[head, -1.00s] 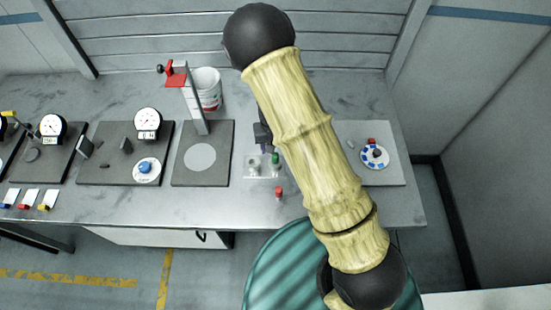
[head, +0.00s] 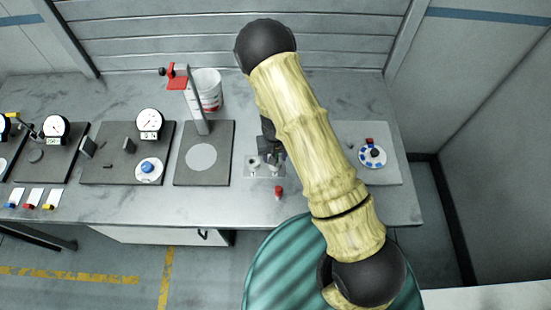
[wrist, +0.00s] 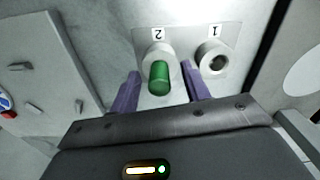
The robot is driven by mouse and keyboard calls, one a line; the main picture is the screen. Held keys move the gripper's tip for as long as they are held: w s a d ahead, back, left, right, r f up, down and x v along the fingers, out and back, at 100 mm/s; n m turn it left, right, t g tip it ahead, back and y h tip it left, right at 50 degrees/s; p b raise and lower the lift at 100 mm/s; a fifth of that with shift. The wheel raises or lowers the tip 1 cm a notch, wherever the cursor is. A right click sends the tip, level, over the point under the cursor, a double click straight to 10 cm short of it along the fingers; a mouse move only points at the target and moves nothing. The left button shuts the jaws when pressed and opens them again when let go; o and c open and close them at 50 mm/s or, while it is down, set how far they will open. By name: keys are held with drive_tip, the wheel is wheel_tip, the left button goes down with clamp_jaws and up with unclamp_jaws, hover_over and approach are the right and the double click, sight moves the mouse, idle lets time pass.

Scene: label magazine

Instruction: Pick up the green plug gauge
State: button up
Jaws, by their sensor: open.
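The green plug gauge (wrist: 159,77) stands in the holder marked 2 on a pale plate (wrist: 231,38) in the wrist view. My gripper (wrist: 160,88) is open, with one purple finger on each side of the green plug gauge and a gap on both sides. The holder marked 1 (wrist: 214,57) beside it is empty. In the head view my gripper (head: 270,155) is over the pale plate (head: 258,173), and the green gauge is hidden behind it.
A red plug gauge (head: 278,191) stands on the bench in front of the plate. A grey base with a round pad (head: 201,158) lies to the left. A board with a blue-and-white dial (head: 372,156) lies to the right. A white bucket (head: 207,88) stands behind.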

drive_tip(key=shift+c, duration=0.5)
clamp_jaws()
drive_tip(key=shift+r, duration=0.1)
wheel_tip(320, 180, up, 9)
drive_tip(key=shift+r+b, duration=0.2)
drive_tip(key=shift+b, duration=1.05)
drive_tip(key=shift+r, duration=0.25)
drive_tip(key=shift+w, duration=0.1)
drive_tip(key=shift+s, duration=0.25)
drive_tip(key=shift+w, duration=0.1)
